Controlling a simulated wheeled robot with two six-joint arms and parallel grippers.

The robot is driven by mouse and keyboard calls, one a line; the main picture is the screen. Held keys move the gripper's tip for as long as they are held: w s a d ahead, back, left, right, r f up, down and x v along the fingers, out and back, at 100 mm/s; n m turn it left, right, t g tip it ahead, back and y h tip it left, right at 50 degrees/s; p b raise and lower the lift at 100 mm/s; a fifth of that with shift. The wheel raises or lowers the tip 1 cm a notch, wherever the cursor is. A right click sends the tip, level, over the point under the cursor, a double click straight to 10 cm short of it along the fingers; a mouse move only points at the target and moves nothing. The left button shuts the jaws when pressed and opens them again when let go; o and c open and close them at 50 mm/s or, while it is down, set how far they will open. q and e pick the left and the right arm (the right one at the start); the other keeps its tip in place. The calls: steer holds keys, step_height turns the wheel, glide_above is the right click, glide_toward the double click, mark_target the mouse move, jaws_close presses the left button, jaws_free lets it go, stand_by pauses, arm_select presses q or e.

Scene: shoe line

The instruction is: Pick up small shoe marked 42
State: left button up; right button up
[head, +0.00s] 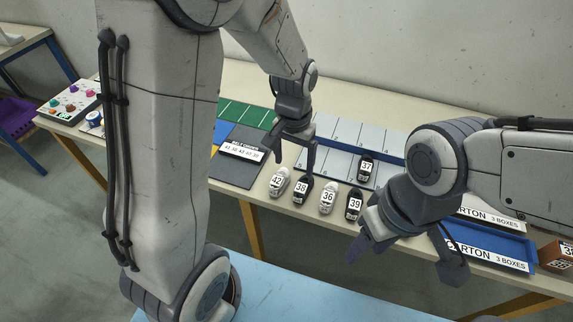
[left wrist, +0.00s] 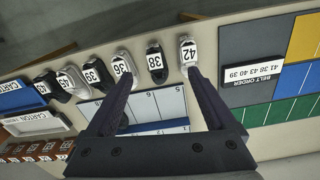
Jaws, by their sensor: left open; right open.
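The small shoe marked 42 (head: 279,182) is light-coloured and stands on the table's front strip, leftmost in its row in the head view. In the left wrist view the shoe marked 42 (left wrist: 188,50) is at the top, just beyond one fingertip. My left gripper (head: 295,152) is open and empty, above and behind the shoes marked 42 and 38. In the left wrist view my left gripper's fingers (left wrist: 158,68) are spread, with the dark shoe marked 38 (left wrist: 155,62) between their tips. My right gripper (head: 405,262) is open and empty at the front right.
Beside 42 stand the white shoe 36 (head: 328,197) and the dark shoe 39 (head: 354,204). The dark shoe 37 (head: 365,167) is on the grey numbered board (head: 333,165). A belt order sign (head: 241,151) lies left of 42.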

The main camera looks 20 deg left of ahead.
arm_select(q)
steer(key=w+a+f+n, duration=0.1)
steer(key=w+a+f, duration=0.2)
steer(key=a, duration=0.2)
glide_above(279, 176)
steer(key=f, duration=0.4)
steer(key=shift+s+a+f+p, duration=0.1)
steer(key=shift+s+f+p, duration=0.1)
steer(key=shift+p, duration=0.2)
steer(key=shift+w+f+p, duration=0.2)
steer(key=shift+f+p, duration=0.5)
steer(key=shift+f, duration=2.4)
jaws_close()
